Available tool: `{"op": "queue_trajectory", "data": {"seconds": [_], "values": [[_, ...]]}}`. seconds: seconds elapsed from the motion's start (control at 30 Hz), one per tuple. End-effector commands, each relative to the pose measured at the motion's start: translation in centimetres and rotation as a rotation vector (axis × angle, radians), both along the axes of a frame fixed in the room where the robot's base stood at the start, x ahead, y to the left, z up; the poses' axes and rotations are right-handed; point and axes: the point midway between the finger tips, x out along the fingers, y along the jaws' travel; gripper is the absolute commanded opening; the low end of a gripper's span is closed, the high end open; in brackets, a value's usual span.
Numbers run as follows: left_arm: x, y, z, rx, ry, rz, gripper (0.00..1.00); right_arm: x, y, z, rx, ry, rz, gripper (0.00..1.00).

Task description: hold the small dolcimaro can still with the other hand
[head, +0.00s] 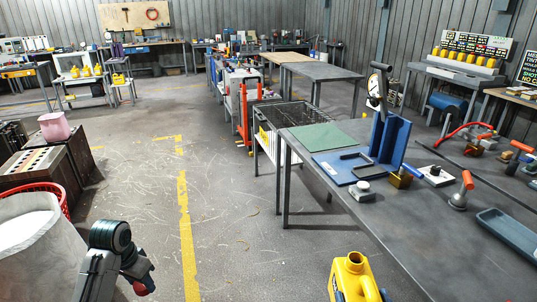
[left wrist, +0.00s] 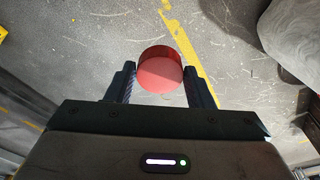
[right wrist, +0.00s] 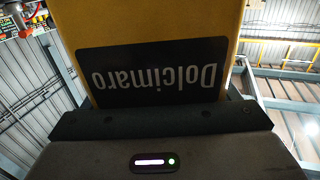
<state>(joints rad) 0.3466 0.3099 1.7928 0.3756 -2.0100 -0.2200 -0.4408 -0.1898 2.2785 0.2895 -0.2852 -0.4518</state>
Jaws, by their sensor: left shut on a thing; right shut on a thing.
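A yellow can (head: 355,279) shows at the bottom edge of the head view, upright, with its round neck uncovered on top. In the right wrist view the can (right wrist: 150,22) fills the middle, with a dark label reading Dolcimaro upside down. My right gripper (right wrist: 155,95) is shut on the can; its fingertips are mostly hidden. My left gripper (head: 141,277) is low at the left of the head view, well apart from the can. It is shut on a round red cap (left wrist: 160,72), which sits between its two fingers in the left wrist view.
A grey workbench (head: 420,225) on the right carries a green mat (head: 317,137), a blue fixture (head: 391,140) and small tools. The floor between is clear, with a yellow line.

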Motion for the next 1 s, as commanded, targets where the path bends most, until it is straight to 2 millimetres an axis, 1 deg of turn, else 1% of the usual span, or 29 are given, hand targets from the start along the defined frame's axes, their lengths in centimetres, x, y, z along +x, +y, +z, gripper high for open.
{"op": "queue_trajectory", "data": {"seconds": [0.5,0.67,0.77,0.87,0.97,1.0], "values": [[0.0,0.0,0.0,0.000,0.000,0.000,0.27,0.0,0.0,0.0,0.001,-0.001,0.001,0.41],[0.0,0.0,0.0,0.000,0.000,0.000,0.27,0.3,0.4,0.2,0.003,0.000,0.027,0.41],[0.0,0.0,0.0,0.000,0.000,0.000,0.27,0.7,1.1,0.4,0.004,0.000,0.069,0.41],[0.0,0.0,0.0,0.000,0.000,0.000,0.27,1.3,2.2,0.9,0.003,-0.004,0.134,0.41],[0.0,0.0,0.0,0.000,0.000,0.000,0.27,2.1,3.8,1.4,0.001,-0.005,0.230,0.41],[0.0,0.0,0.0,0.000,0.000,0.000,0.27,2.7,4.6,1.7,0.000,-0.006,0.281,0.41]]}}
